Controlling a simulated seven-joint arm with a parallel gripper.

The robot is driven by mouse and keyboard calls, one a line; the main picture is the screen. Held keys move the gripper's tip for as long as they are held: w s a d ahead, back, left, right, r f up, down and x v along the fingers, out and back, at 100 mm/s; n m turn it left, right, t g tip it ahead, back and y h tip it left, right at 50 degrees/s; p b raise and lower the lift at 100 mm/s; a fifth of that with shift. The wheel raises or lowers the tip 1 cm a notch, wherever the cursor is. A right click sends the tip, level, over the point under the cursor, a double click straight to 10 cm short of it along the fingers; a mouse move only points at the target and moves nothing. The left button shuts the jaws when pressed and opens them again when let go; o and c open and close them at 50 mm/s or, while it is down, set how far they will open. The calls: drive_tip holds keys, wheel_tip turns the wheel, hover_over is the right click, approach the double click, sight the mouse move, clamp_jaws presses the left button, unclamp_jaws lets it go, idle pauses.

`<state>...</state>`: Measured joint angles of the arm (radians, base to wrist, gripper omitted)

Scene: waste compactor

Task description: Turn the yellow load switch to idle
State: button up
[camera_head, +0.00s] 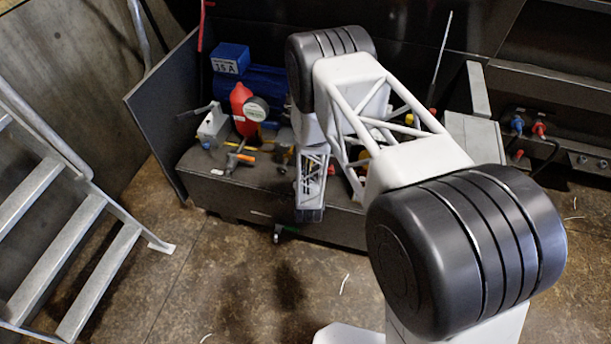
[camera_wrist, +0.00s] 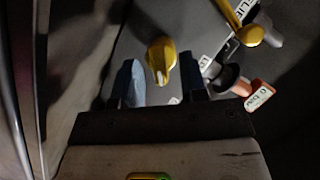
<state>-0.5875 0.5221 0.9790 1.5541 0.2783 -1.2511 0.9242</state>
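A yellow rotary knob, which looks like the load switch (camera_wrist: 161,55), stands on a grey panel in the upper middle of the wrist view. A pale mark shows on its lower part. My gripper (camera_wrist: 161,76) is open, with one finger to the left of the knob and one to its right. I see gaps between the fingers and the knob and nothing held. In the head view my arm hides the switch, and my gripper's fingertips cannot be made out there. The knob's setting labels are not readable.
In the wrist view, a yellow lever (camera_wrist: 243,31) and a dark knob (camera_wrist: 229,80) with an orange tag (camera_wrist: 260,95) lie right of the switch. In the head view, a red bottle-shaped part (camera_head: 240,101), a round gauge (camera_head: 256,109) and a blue box (camera_head: 230,58) crowd the bench. Metal stairs (camera_head: 65,240) stand left.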

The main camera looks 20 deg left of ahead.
drive_tip(key=shift+w+a+f, duration=0.1)
drive_tip(key=shift+w+f, duration=0.05)
drive_tip(key=shift+w, duration=0.3)
drive_tip(key=c, duration=0.5)
drive_tip(key=shift+c, duration=0.2)
drive_tip(key=shift+n, duration=0.3)
drive_tip(key=n+h, duration=0.2)
drive_tip(key=n, duration=0.1)
drive_tip(key=shift+a+g, duration=0.15)
drive_tip(key=shift+g, duration=0.15)
drive_tip(key=shift+a+n+h, duration=0.1)
drive_tip(key=shift+n+h, duration=1.2)
drive_tip(key=shift+n, duration=0.5)
drive_tip(key=shift+c, duration=0.2)
